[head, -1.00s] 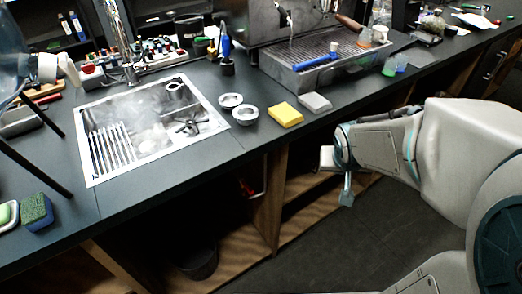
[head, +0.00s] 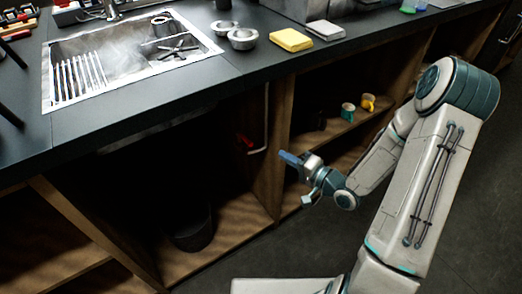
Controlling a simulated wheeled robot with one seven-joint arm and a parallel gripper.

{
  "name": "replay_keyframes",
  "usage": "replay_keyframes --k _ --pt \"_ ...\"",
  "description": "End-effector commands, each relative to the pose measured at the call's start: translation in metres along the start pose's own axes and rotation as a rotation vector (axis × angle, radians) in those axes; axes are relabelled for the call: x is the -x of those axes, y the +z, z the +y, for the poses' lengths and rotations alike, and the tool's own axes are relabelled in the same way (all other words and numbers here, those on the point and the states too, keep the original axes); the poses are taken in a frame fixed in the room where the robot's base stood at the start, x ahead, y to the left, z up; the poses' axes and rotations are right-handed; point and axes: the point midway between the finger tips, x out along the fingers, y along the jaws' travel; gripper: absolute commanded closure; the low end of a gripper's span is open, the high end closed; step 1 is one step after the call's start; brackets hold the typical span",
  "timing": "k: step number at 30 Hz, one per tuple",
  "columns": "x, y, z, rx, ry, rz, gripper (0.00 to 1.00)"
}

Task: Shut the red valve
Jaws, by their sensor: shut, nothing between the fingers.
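The red valve (head: 246,142) shows as a small red handle on a pale pipe (head: 265,125) inside the dark open cabinet under the counter, beside a wooden divider. My gripper (head: 288,157) is to the right of the valve and apart from it in the picture, in front of the divider. Its fingers point left toward the cabinet opening. The gripper is shut and empty. The cabinet is dark, so the exact turn of the valve handle is hard to tell.
The wooden divider (head: 272,160) stands beside the pipe. A dark bin (head: 190,230) sits on the cabinet floor. A green cup (head: 347,111) and a yellow cup (head: 368,102) stand on the right shelf. The counter with the sink (head: 215,50) overhangs the opening.

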Motion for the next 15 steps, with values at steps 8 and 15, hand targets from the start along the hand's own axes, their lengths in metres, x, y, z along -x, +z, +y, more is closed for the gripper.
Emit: replay_keyframes --k 8,15 --pt "0.0006 0.0020 -0.0009 -0.029 -0.036 0.000 1.00" --pt "-0.0052 0.0023 -0.0005 -0.025 -0.035 -0.001 1.00"
